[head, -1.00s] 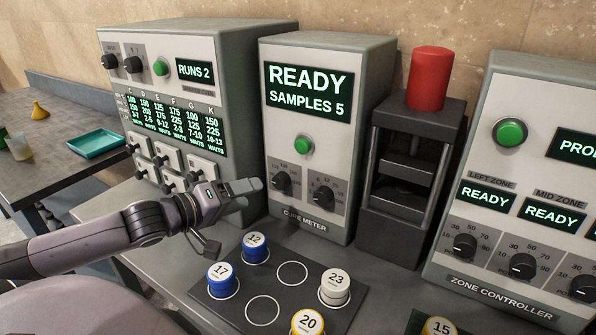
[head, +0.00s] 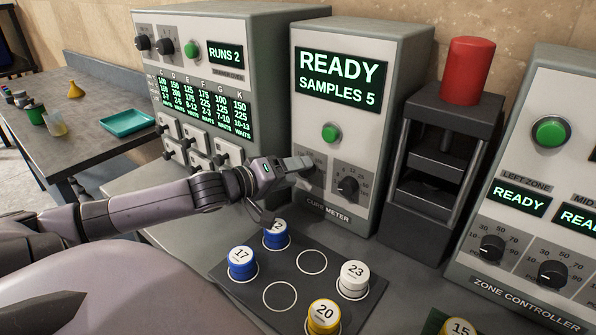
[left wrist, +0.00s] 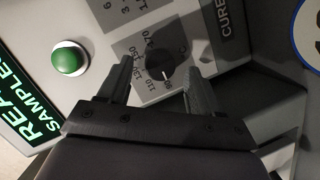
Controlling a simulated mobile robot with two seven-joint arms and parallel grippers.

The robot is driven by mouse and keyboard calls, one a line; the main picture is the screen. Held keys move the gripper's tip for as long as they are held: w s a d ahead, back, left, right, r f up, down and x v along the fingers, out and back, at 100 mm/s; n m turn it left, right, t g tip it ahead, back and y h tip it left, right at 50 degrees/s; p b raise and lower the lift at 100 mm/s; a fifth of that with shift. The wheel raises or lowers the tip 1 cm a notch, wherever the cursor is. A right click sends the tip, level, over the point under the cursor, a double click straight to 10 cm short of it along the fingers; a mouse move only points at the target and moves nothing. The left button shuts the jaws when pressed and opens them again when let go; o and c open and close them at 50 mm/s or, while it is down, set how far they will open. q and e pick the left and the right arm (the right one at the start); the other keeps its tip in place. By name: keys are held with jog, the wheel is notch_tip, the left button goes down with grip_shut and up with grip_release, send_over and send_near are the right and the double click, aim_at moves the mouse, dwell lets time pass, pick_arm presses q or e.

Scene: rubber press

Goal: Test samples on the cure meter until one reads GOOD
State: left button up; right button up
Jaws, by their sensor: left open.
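The cure meter (head: 357,120) has a screen (head: 341,82) reading READY, SAMPLES 5, a green button (head: 330,132) and two black dials. My left gripper (head: 300,165) is at the meter's front, over its left dial, mostly hiding that dial. In the left wrist view the open fingers (left wrist: 160,82) stand either side of this dial (left wrist: 166,63); contact cannot be told. The right dial (head: 347,187) is clear. Numbered samples stand on a dark mat (head: 243,288): blue 17 (head: 242,263), blue 12 (head: 276,237), white 23 (head: 353,280), yellow 20 (head: 323,315). My right gripper is not in view.
Two mat rings are empty. Yellow sample 15 (head: 457,328) stands at the lower right. A press (head: 440,175) with a red cylinder (head: 468,72) is right of the meter, then the zone controller (head: 545,230). Another panel (head: 225,80) reads RUNS 2. A side table (head: 75,110) holds a teal tray (head: 127,123).

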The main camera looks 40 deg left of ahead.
pick_arm(q)
jog(key=shift+x, duration=0.8)
jog(key=c, duration=1)
